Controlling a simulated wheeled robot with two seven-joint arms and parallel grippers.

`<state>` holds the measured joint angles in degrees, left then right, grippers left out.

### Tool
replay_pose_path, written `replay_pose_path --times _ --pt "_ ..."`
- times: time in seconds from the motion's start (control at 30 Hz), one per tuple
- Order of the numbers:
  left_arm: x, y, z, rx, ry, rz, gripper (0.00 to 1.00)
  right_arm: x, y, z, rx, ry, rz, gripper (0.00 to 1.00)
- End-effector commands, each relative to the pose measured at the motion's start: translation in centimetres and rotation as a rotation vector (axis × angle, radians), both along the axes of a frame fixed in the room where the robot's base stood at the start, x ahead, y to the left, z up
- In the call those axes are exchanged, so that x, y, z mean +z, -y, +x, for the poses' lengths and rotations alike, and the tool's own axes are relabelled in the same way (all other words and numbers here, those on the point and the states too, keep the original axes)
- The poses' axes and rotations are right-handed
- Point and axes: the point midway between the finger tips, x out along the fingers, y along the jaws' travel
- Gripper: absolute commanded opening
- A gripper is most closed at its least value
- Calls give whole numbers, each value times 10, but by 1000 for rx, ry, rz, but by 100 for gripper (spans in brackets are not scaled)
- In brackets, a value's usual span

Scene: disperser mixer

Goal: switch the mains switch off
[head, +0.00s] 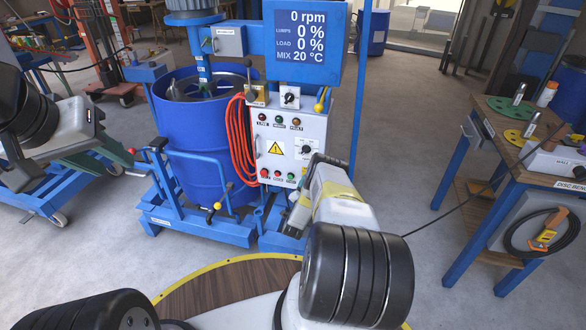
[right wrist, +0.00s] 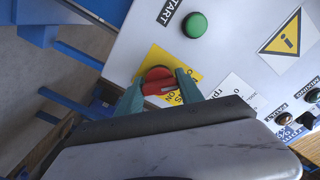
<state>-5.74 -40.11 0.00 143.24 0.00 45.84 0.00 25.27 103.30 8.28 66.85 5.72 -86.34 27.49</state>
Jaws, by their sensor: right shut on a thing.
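The mains switch (right wrist: 158,82) is a red rotary knob on a yellow plate, seen in the right wrist view. Part of an ON label shows beside it. My right gripper (right wrist: 160,86) has its two teal fingers on either side of the red knob and is shut on it. In the head view my right gripper (head: 298,222) is at the lower part of the control box (head: 311,130) and hides the switch. My left gripper (head: 112,160) is at the left, away from the box, with its green fingers apart and nothing seen between them.
The display (head: 303,42) reads 0 rpm and load 0 %. A blue drum (head: 200,175) stands in the mixer frame, with an orange hose (head: 241,140) beside the box. A green START button (right wrist: 195,25) is near my right fingers. A workbench (head: 500,150) stands at right.

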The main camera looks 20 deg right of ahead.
Motion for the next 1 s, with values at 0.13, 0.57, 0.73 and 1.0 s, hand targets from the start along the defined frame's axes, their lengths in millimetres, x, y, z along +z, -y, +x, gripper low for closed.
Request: replay_pose_path --times 0.13,0.57,0.73,1.0 --pt "0 0 0 0 0 0 36 -2 -1 -1 1 -5 1 55" --pt "0 0 0 0 0 0 36 -1 -3 -4 1 -2 1 65" --pt "0 0 0 0 0 0 36 -2 -17 -24 3 -5 2 65" --pt "0 0 0 0 0 0 36 -2 -40 -58 2 -4 1 65"
